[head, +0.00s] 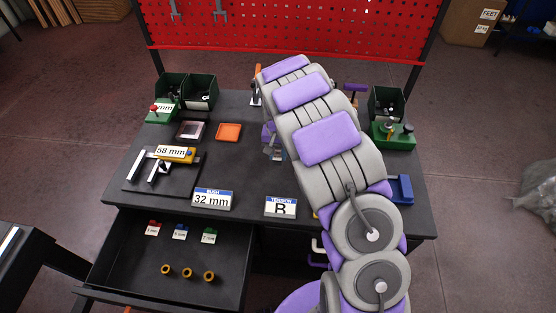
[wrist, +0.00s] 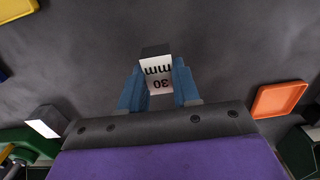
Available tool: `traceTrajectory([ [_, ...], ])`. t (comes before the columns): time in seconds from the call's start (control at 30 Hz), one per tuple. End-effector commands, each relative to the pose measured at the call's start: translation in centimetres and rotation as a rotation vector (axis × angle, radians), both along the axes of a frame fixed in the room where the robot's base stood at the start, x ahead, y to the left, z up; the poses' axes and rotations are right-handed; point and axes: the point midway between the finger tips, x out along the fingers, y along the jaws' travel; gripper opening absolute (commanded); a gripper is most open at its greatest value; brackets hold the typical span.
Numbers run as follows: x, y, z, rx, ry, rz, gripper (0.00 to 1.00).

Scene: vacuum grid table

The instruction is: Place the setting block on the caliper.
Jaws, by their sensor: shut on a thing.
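The setting block (wrist: 157,70), dark with a white face reading "30 mm", is between the blue fingers of my gripper (wrist: 158,90) in the wrist view. The gripper is shut on it, above a dark surface. In the head view my gripper (head: 273,148) shows only partly beside my arm, over the middle of the table; the block is not clear there. The caliper (head: 158,165), with silver jaws and a yellow part, lies on a dark plate at the table's left. A "58 mm" label (head: 171,152) shows at it. My gripper is to the right of the caliper.
Signs "32 mm" (head: 212,199) and "B" (head: 280,207) stand at the front edge. An open drawer (head: 240,265) holds several brass rings. Green bins (head: 170,87) stand at the back.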

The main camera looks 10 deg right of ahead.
Motion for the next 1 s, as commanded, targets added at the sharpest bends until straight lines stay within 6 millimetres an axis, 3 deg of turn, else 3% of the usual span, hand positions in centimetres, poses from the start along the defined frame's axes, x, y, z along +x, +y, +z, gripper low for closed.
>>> traceTrajectory([
  [0.23,-0.1,0.0,-3.6,0.001,0.006,-0.002,0.00],
  [0.57,-0.1,-0.1,-3.7,0.002,0.003,-0.001,0.00],
  [0.6,-0.1,-0.1,-3.7,0.002,0.003,-0.001,0.34],
  [0.83,-0.1,0.0,-3.7,0.001,0.003,-0.001,0.56],
  [1.0,-0.1,0.0,-3.7,0.001,0.003,-0.001,0.57],
])
